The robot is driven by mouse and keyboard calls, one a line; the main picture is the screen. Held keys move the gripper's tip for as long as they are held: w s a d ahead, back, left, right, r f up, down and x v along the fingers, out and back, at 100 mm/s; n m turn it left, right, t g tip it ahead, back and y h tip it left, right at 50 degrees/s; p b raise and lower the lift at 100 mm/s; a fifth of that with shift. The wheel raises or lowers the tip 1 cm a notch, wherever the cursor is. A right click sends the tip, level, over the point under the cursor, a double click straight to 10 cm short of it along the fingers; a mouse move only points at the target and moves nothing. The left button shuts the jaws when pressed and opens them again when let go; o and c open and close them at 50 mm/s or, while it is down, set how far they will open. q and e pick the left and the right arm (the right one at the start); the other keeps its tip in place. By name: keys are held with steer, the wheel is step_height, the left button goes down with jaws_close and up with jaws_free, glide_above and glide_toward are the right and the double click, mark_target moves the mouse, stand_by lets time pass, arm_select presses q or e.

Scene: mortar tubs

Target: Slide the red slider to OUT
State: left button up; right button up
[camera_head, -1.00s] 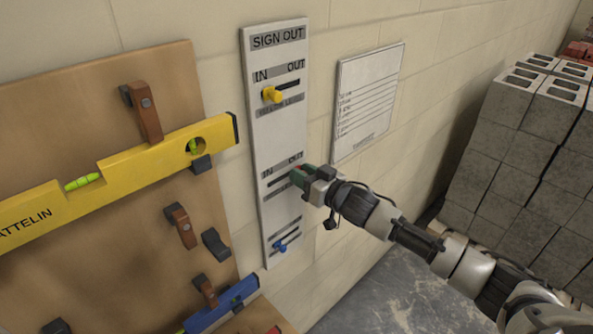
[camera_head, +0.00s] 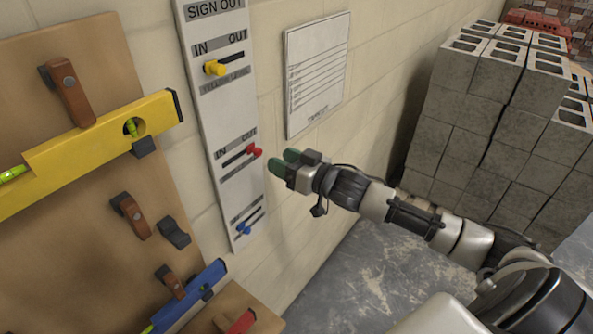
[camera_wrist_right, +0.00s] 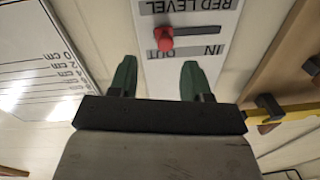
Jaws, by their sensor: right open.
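The red slider (camera_head: 254,152) is on the white SIGN OUT board (camera_head: 238,200), at the right end of its slot, under the word OUT. In the right wrist view the red slider (camera_wrist_right: 164,37) sits beside the OUT label, ahead of the fingers. My right gripper (camera_head: 281,163) is open and empty, just right of the slider and apart from it. Its two green fingers also show in the right wrist view (camera_wrist_right: 157,78), with a gap between them. My left gripper is not in view.
A yellow slider (camera_head: 213,68) sits at IN above, and a blue slider (camera_head: 243,228) is below. A white sheet (camera_head: 317,75) hangs right of the board. A wooden panel with a yellow level (camera_head: 90,150) is at left. Grey blocks (camera_head: 470,130) are stacked at right.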

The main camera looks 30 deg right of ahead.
steer(key=shift+b+v, duration=0.4)
steer(key=shift+v, duration=1.5)
